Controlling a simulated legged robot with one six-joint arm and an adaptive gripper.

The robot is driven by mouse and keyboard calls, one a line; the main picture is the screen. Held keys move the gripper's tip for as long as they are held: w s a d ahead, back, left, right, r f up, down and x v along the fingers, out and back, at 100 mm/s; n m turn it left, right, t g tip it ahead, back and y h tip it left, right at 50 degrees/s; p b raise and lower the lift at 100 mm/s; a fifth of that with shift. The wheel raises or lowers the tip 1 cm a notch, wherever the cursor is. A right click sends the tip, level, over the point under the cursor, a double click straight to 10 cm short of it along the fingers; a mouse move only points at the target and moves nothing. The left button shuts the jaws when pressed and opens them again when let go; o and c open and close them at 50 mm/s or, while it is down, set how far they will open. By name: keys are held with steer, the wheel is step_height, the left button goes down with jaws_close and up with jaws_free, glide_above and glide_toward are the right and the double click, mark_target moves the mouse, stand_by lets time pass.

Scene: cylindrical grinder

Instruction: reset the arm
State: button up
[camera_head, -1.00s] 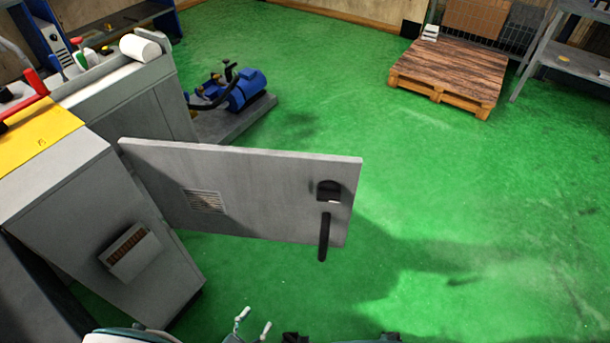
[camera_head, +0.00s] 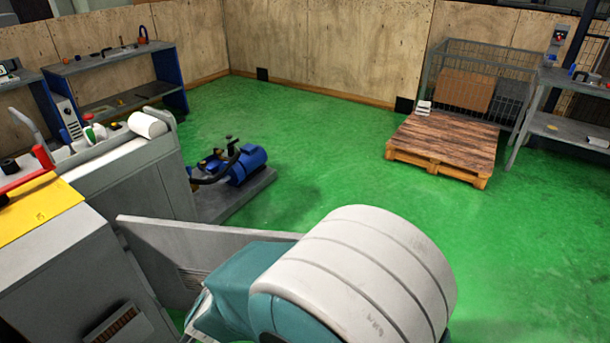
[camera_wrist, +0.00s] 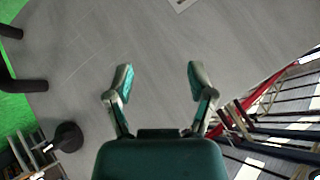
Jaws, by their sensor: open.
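My gripper (camera_wrist: 159,76) is open and empty in the wrist view, its two fingers apart in front of a plain grey surface (camera_wrist: 210,45). I cannot tell whether they touch it. In the head view my own white and teal arm fills the bottom middle and hides the gripper. The grey cabinet door (camera_head: 210,245) stands swung open from the grey machine cabinet (camera_head: 55,265). My arm covers its right part and handle.
A blue motor unit (camera_head: 240,165) sits on a grey base on the green floor (camera_head: 330,170) beyond the door. A wooden pallet (camera_head: 445,145) stands at the back right beside a grey shelf (camera_head: 570,130). Floor between them is clear. Black bars show at the wrist view's left edge.

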steer(key=d+r+n+g+y, duration=0.1)
steer(key=d+r+n+y, duration=0.25)
steer(key=d+r, duration=1.05)
steer(key=s+d+r+n+g+h, duration=0.1)
steer(key=s+d+r+h, duration=0.1)
steer(key=s+d, duration=0.5)
steer(key=s+d+r+n+g+h, duration=0.1)
steer(key=s+d+h, duration=0.3)
steer(key=s+d, duration=0.4)
steer(key=d+r, duration=0.1)
steer(key=d, duration=0.3)
steer(key=shift+d+g, duration=0.2)
steer(key=shift+g, duration=0.1)
steer(key=shift+r, duration=0.1)
steer(key=shift+c, duration=1)
steer(key=shift+d, duration=0.35)
